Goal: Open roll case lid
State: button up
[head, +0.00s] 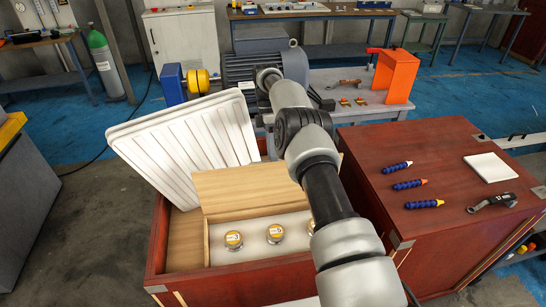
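A pale wooden case (207,243), which looks like the roll case, sits inside a red-brown wooden chest. Its lid (255,187) is raised at the back edge and tilted back. The open front shows a white insert holding round metal pieces with yellow tops (233,239), (275,233); another is partly covered by my arm. My arm crosses the view from the lower right up toward the grey motor and covers the lid's right end. I cannot make out my gripper, nor whether anything touches the lid.
White ribbed panels (185,145) lean in the chest (240,278) left of the case. At right, a red-brown top (440,150) bears blue tubes (397,167), a white pad (490,167) and a black-handled tool (492,202). Behind stand a motor (240,67) and an orange bracket (397,75).

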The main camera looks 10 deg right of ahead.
notch_tip(320, 180, up, 10)
jog(key=p, duration=0.1)
dwell(0.4)
notch_tip(320, 180, up, 15)
jog(key=s+a+m+t, duration=0.1)
jog(key=s+m+t, duration=0.2)
jog(key=m, duration=0.1)
jog(key=s+r+m+t, duration=0.2)
jog(key=s+r+m, duration=0.2)
jog(key=s+r, duration=0.3)
jog(key=s+d+r+m+t, duration=0.1)
jog(key=s+m+t, duration=0.1)
jog(key=s, duration=0.5)
jog(key=s+r+m+t, duration=0.1)
jog(key=s+m, duration=0.2)
jog(key=s, duration=0.3)
jog(key=s+f+m+t, duration=0.2)
jog(key=s+f+m, duration=0.3)
jog(key=s, duration=0.7)
jog(key=shift+d+f+t, duration=0.3)
jog(key=shift+f+t, duration=0.1)
jog(key=shift+f, duration=0.3)
